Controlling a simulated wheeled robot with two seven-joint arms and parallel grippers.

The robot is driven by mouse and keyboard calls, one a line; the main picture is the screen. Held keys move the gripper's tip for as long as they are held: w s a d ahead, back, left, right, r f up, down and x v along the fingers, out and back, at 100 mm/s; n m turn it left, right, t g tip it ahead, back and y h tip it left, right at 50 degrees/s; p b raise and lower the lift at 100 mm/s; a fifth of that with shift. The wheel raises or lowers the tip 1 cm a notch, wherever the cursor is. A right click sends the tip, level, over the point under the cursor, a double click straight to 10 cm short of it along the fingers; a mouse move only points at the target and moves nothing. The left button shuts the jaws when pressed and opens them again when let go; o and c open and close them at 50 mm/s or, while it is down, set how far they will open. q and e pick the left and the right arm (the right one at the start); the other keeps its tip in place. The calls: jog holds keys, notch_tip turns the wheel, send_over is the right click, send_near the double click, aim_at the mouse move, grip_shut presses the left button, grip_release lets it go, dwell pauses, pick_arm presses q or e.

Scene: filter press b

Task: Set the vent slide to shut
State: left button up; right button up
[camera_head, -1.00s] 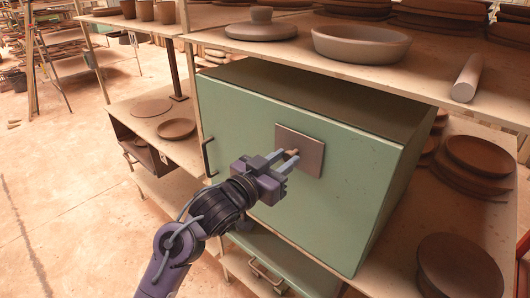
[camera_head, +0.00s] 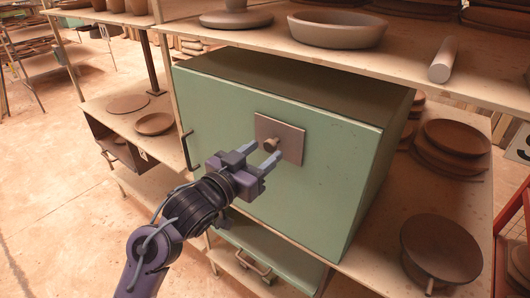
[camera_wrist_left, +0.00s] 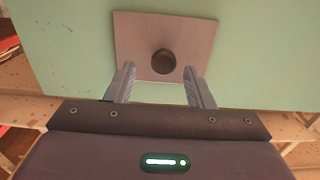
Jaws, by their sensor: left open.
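A brown square plate (camera_head: 280,139) is fixed on the front of a green cabinet (camera_head: 330,165). A round knob (camera_head: 271,145) stands out from the plate; I take these as the vent slide. My left gripper (camera_head: 261,154) is open and empty in front of the plate, its fingers pointing at it. In the left wrist view the dark knob (camera_wrist_left: 163,61) sits ahead of and between the two open fingertips (camera_wrist_left: 158,80), apart from both. Any slot or marking on the plate is not visible. My right gripper is not in view.
A black handle (camera_head: 187,150) is on the cabinet's left front edge. A shelf (camera_head: 380,60) with a bowl (camera_head: 337,29) and a grey cylinder (camera_head: 442,60) runs above. A drawer with a handle (camera_head: 254,266) lies below. Brown discs (camera_head: 456,137) lie at right.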

pick_arm(q)
jog(key=b+v, duration=0.1)
jog(key=v, duration=0.5)
jog(key=shift+s, duration=0.1)
